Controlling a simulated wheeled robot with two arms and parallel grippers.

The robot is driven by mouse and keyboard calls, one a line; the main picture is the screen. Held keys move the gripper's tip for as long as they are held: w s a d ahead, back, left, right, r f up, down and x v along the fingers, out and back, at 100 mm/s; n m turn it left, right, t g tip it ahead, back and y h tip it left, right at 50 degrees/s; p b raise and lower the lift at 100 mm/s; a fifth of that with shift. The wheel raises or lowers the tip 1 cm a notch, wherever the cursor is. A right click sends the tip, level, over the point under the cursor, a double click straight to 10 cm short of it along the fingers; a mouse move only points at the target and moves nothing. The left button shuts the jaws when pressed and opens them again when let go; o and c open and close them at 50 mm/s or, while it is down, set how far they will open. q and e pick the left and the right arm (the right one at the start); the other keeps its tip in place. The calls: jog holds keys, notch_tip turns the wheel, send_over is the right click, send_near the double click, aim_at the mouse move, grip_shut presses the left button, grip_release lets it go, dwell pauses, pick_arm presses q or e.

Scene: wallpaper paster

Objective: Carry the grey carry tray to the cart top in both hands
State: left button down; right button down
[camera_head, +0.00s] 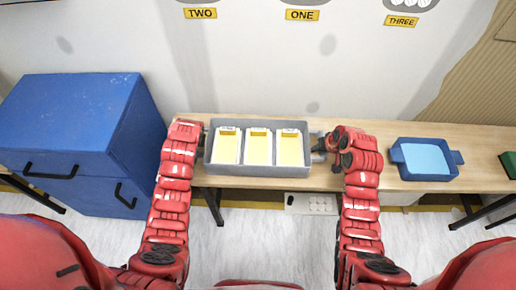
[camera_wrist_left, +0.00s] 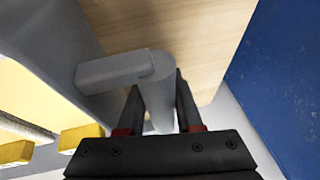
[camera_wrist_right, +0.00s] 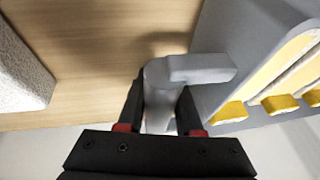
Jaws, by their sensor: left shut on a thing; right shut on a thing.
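The grey carry tray (camera_head: 258,170) is at the middle of the wooden table in the head view, with several yellow-and-white packs (camera_head: 258,148) standing in it in a row. My left gripper (camera_head: 202,138) is at the tray's left end; in the left wrist view its fingers (camera_wrist_left: 160,110) are shut on the grey handle (camera_wrist_left: 120,68). My right gripper (camera_head: 322,145) is at the right end; in the right wrist view its fingers (camera_wrist_right: 160,108) are shut on the other handle (camera_wrist_right: 200,68). The tray looks level. I cannot tell whether it touches the table. I cannot identify the cart top.
A blue cabinet (camera_head: 70,130) stands at the left, close to my left arm. A blue tray (camera_head: 425,174) with a light blue inside is on the table (camera_head: 380,130) at the right. A green thing (camera_head: 509,163) is at the far right edge. Wall signs hang behind.

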jog(key=shift+r, duration=0.1)
dwell(0.3)
